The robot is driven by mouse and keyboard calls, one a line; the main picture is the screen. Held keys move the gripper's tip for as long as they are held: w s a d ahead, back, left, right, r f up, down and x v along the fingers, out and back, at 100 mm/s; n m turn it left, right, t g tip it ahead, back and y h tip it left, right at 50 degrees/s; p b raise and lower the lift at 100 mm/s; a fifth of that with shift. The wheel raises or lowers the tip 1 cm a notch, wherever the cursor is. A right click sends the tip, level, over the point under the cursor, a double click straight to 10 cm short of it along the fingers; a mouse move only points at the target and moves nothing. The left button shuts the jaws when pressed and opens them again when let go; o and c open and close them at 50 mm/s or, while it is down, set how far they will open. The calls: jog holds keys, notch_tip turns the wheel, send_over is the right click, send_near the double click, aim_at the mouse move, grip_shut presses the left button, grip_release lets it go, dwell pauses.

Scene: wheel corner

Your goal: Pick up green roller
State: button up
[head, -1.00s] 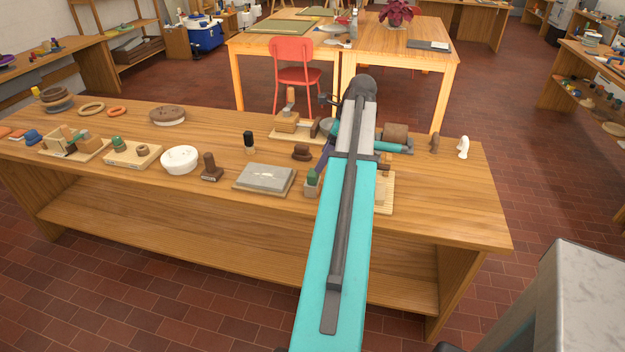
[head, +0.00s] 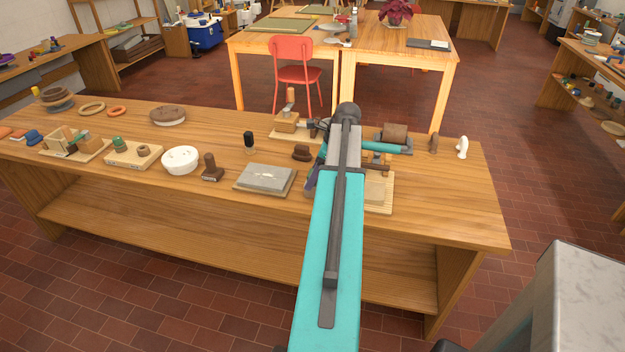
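My arm stretches over the workbench in the head view. A dark bluish part at its end, which looks like my gripper (head: 311,179), shows at the left edge of the arm, low over the bench. Its fingers are mostly hidden, so I cannot tell whether they are open or shut. A small green-topped piece stood at this spot earlier and is now covered by the gripper and arm. I cannot tell whether they touch. Another small green piece (head: 118,143) sits on a wooden board at the left. I cannot tell for sure which is the green roller.
A grey slab on a board (head: 265,178), a dark brown stamp-like piece (head: 210,168) and a white round container (head: 181,160) stand left of my arm. A brown cylinder on a stand (head: 394,134) and a white figure (head: 462,148) stand right. The bench's front right is clear.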

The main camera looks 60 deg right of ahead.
jog(key=shift+w+f, duration=0.1)
jog(key=shift+p+x, duration=0.55)
jog(key=shift+x, duration=0.45)
jog(key=shift+p+x, duration=0.3)
jog(key=shift+x, duration=1.2)
jog(key=c, duration=1.6)
jog(key=shift+w+r, duration=0.1)
jog(key=shift+r, duration=0.15)
jog(key=shift+r+b, duration=1)
jog(key=shift+r, duration=3.9)
